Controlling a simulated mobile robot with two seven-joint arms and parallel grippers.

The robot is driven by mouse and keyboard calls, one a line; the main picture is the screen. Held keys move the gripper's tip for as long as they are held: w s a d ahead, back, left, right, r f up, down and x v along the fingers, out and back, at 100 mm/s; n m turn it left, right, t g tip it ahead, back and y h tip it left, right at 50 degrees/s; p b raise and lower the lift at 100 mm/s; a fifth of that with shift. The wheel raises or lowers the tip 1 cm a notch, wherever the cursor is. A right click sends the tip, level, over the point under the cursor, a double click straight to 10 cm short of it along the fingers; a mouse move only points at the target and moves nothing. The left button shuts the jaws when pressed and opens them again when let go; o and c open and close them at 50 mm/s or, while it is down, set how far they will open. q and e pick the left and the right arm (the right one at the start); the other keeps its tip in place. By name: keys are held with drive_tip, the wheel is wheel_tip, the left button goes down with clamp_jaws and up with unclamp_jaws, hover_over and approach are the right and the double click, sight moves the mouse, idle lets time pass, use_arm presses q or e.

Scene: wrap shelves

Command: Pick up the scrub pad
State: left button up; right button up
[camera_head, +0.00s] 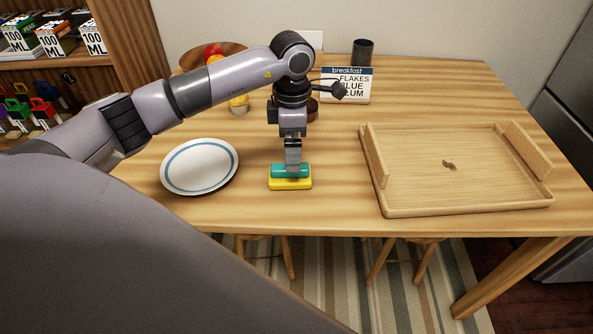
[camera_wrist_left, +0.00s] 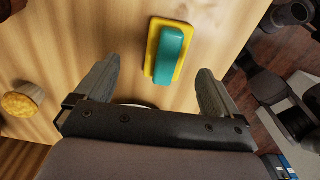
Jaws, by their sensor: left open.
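The scrub pad (camera_head: 290,183) has a yellow base with a teal block on top and lies flat on the table near its front edge. It also shows in the left wrist view (camera_wrist_left: 168,52), beyond and between my fingertips. My left gripper (camera_head: 293,165) points down over the pad in the head view and overlaps it there. In the left wrist view my left gripper (camera_wrist_left: 160,78) has its two fingers wide apart with nothing between them. The pad looks apart from both fingers. My right gripper is in neither view.
A white plate (camera_head: 200,166) with a blue ring lies left of the pad. A wooden tray (camera_head: 460,208) with raised ends lies to the right. The table between pad and tray is clear.

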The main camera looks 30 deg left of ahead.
use_arm(q)
drive_tip(key=f, duration=0.2)
drive_tip(key=s+f, duration=0.1)
drive_tip(key=f, duration=0.2)
drive_tip(key=shift+s+f, duration=0.15)
drive_tip(key=shift+s, duration=0.05)
drive_tip(key=shift+w+f, duration=0.1)
drive_tip(key=shift+f, duration=0.25)
drive_tip(key=c, duration=1.1)
